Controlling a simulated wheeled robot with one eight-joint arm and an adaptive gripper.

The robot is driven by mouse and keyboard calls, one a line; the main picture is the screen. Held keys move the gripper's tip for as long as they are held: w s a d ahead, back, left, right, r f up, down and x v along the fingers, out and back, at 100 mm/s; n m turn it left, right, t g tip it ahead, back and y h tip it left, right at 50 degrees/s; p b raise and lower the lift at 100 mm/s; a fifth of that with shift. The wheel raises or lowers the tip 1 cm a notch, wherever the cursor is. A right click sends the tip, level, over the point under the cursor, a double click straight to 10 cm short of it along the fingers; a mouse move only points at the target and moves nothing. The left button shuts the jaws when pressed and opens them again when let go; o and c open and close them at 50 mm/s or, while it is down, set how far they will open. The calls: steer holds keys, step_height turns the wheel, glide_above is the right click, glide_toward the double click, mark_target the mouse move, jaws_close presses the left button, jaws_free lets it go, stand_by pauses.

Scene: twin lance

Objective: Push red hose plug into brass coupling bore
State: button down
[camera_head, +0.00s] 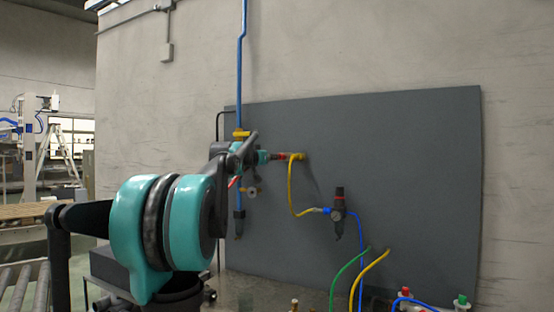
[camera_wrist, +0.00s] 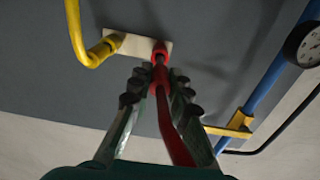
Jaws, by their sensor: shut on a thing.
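My gripper (camera_wrist: 158,90) is shut on the red hose plug (camera_wrist: 161,74) in the wrist view, with its dark ridged fingers on either side. A red hose trails from the plug back toward the camera. The plug's front points at a red ring (camera_wrist: 160,47) on a pale plate (camera_wrist: 136,44) on the grey panel. The brass coupling bore is not clearly seen; I cannot tell whether the plug's tip is inside it.
A yellow hose (camera_wrist: 76,32) meets the plate left of the red ring. A blue pipe (camera_wrist: 277,75) with a yellow clamp (camera_wrist: 232,130) and a round gauge (camera_wrist: 304,45) lie right. In the head view, a dark regulator (camera_head: 339,210) hangs on the grey panel (camera_head: 420,160).

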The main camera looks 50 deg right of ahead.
steer(key=shift+v, duration=1.45)
steer(key=w+a+f, duration=0.3)
steer(key=a+f, duration=0.2)
steer(key=f, duration=0.2)
steer(key=w+a+f, duration=0.4)
steer(key=a+f, duration=0.2)
steer(key=f, duration=0.2)
steer(key=shift+a, duration=0.25)
steer(key=shift+d, duration=0.1)
steer(key=shift+x, duration=2.8)
steer(key=shift+x, duration=2.2)
